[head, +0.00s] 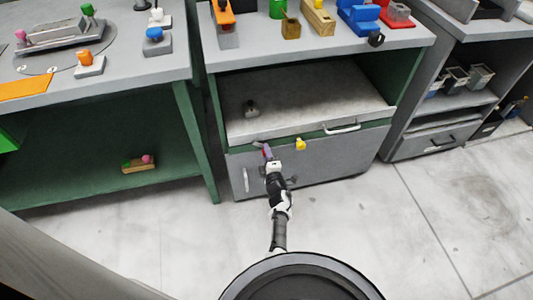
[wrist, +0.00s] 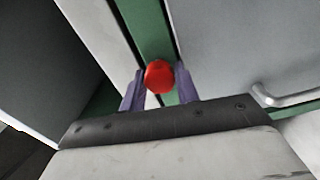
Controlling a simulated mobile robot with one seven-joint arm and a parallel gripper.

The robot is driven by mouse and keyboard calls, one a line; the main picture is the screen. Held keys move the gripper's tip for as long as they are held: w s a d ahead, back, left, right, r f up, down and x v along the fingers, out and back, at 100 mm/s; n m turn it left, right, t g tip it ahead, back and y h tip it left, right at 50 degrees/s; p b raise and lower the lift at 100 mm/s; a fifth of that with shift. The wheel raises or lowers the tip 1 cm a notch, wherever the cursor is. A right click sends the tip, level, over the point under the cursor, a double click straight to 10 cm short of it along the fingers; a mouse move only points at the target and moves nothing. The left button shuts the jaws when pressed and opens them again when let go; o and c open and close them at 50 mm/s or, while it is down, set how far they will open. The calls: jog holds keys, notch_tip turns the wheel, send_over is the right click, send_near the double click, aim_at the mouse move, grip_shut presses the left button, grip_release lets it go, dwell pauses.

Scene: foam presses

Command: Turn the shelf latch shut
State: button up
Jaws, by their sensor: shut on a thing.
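A red knob (wrist: 159,77) shows in the wrist view, in front of a green strip of the cabinet. My gripper (wrist: 160,84) has one purple finger on each side of it and is shut on it. A yellow knob (head: 300,144) sits on the same front, a little to the right. I cannot tell from the labels which knob is the shelf latch, nor how far the held one is turned.
The shelf has a bar handle (head: 343,129), and the grey door below has another handle (head: 246,180). A small dark-based object (head: 251,108) stands on the shelf. A green-legged bench (head: 190,135) is at left. The floor (head: 340,225) in front is clear.

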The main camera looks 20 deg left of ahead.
jog(key=m, duration=0.2)
jog(key=m+p, duration=0.1)
jog(key=m, duration=0.1)
jog(key=shift+w+r+m, duration=0.1)
jog(key=shift+r+m, duration=0.1)
jog(key=shift+m, duration=0.1)
jog(key=shift+m+p, duration=0.65)
jog(key=shift+m, duration=1.95)
jog(key=o, duration=1)
jog(key=shift+f, duration=0.1)
jog(key=shift+c, duration=0.2)
jog(key=p+v, duration=0.2)
jog(key=v, duration=1.1)
jog(key=shift+s+d, duration=0.25)
jog(key=shift+s, duration=0.1)
